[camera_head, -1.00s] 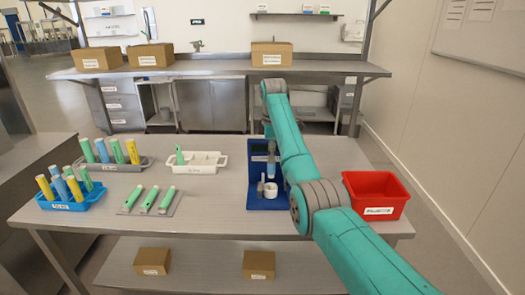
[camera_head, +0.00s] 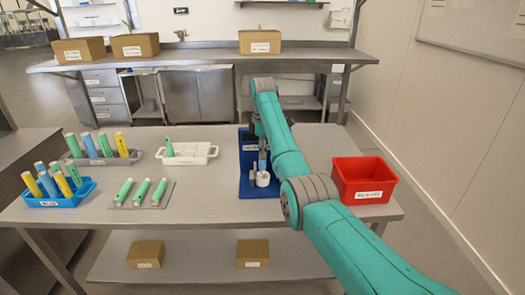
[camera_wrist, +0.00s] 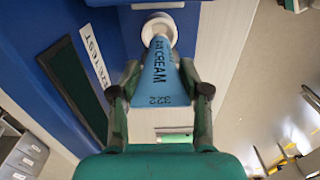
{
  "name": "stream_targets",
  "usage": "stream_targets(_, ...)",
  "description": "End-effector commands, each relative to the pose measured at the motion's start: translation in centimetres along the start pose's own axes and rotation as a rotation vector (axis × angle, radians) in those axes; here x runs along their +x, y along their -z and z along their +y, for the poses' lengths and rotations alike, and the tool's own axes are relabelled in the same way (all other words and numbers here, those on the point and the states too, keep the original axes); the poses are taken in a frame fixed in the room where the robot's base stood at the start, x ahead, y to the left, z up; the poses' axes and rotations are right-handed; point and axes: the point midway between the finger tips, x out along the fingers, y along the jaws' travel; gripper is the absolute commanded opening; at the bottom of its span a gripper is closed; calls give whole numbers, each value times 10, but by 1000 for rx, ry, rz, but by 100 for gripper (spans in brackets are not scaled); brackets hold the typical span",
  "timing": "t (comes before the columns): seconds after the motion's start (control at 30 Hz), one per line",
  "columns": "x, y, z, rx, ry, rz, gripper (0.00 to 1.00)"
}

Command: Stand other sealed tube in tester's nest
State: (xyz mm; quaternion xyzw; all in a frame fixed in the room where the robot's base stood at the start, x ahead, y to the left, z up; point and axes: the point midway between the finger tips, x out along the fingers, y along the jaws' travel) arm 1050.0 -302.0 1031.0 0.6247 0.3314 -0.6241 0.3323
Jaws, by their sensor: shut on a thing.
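My gripper (camera_wrist: 160,80) is shut on a blue tube (camera_wrist: 162,92), with a finger on each side. Its print reads "CREAM" and "322" in the wrist view. The tube is upright in the head view (camera_head: 262,160), its lower end at the white ring-shaped nest (camera_head: 263,179) of the blue tester (camera_head: 246,183). The nest also shows in the wrist view (camera_wrist: 151,32), around or right against the tube's far end. I cannot tell how deep the tube sits. The arm hides part of my gripper in the head view.
A red bin (camera_head: 364,181) stands right of the tester. To the left are a white tray (camera_head: 205,151) with a green tube, a mat (camera_head: 166,188) with three green tubes, a blue rack (camera_head: 60,201) and a grey rack (camera_head: 95,161) of tubes. The table's front is clear.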

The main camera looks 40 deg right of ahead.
Motion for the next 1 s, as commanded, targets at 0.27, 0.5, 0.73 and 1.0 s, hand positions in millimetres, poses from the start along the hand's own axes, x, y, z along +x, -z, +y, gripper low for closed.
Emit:
stream_targets(0.27, 1, 0, 0, 0, 0, 0, 10)
stream_targets(0.5, 7, 0, 0, 0, 0, 0, 10)
stream_targets(0.73, 14, 0, 0, 0, 1, 0, 10)
stream_targets(1.0, 22, 0, 0, 0, 0, 0, 10)
